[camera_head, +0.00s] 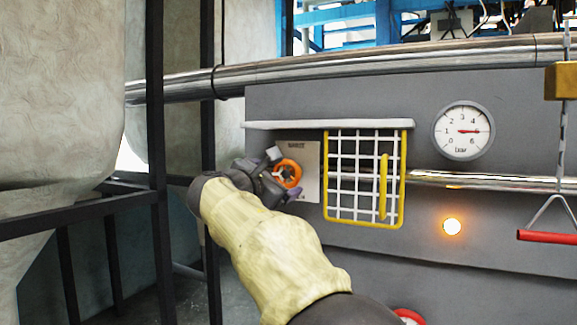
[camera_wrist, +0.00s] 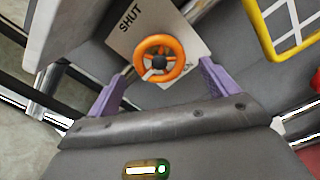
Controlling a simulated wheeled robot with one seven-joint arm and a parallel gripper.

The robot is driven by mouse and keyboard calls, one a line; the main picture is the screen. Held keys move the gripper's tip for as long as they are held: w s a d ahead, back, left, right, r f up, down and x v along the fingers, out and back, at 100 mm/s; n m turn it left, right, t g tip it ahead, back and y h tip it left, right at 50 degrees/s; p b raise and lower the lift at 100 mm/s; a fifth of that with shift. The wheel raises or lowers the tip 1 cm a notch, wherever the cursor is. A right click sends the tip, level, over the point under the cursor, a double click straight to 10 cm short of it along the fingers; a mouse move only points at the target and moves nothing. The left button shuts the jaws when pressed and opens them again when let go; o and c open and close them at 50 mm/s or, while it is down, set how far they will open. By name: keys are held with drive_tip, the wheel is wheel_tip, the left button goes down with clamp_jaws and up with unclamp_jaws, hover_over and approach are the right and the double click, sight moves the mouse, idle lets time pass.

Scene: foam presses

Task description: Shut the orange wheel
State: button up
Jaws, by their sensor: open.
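The orange wheel (camera_head: 290,166) is a small ring on a pale plate (camera_head: 311,160) on the grey panel. In the wrist view the wheel (camera_wrist: 177,46) shows whole, with a dark hub and spokes, and the plate reads "SHUT" at its upper left. My gripper (camera_head: 284,176) is at the wheel in the head view and partly overlaps it. In the wrist view my gripper (camera_wrist: 162,82) is open, with one purple finger on each side below the wheel. Nothing is between the fingers. I cannot tell whether a finger touches the wheel.
A yellow-framed white grid guard (camera_head: 364,178) is just right of the plate. A white ledge (camera_head: 328,125) runs above. A gauge (camera_head: 463,131), a lit orange lamp (camera_head: 452,226) and a hanging red handle (camera_head: 547,236) are farther right. Black frame posts (camera_head: 157,150) stand left.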

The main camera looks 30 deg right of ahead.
sight(283, 174)
drive_tip(key=p+x, duration=0.2)
drive_tip(key=x, duration=0.4)
drive_tip(key=shift+w+d+p, duration=0.15)
drive_tip(key=shift+d+p, duration=0.05)
drive_tip(key=shift+p, duration=0.2)
drive_tip(key=c, duration=1)
drive_tip(key=shift+f+m+b, duration=0.1)
drive_tip(key=shift+m+b, duration=0.3)
drive_tip(key=shift+b, duration=0.2)
drive_tip(key=m+b, duration=0.2)
drive_tip(key=b, duration=0.1)
drive_tip(key=shift+a+f, duration=0.1)
drive_tip(key=m+b, duration=0.4)
drive_tip(key=m, duration=0.1)
drive_tip(key=shift+m, duration=0.4)
drive_tip(key=m+b, duration=0.1)
drive_tip(key=m, duration=0.2)
drive_tip(key=m+b, duration=0.1)
drive_tip(key=m, duration=0.1)
drive_tip(key=shift+r+b, duration=0.3)
drive_tip(key=shift+m+b, duration=0.6)
drive_tip(key=shift+m, duration=1.8)
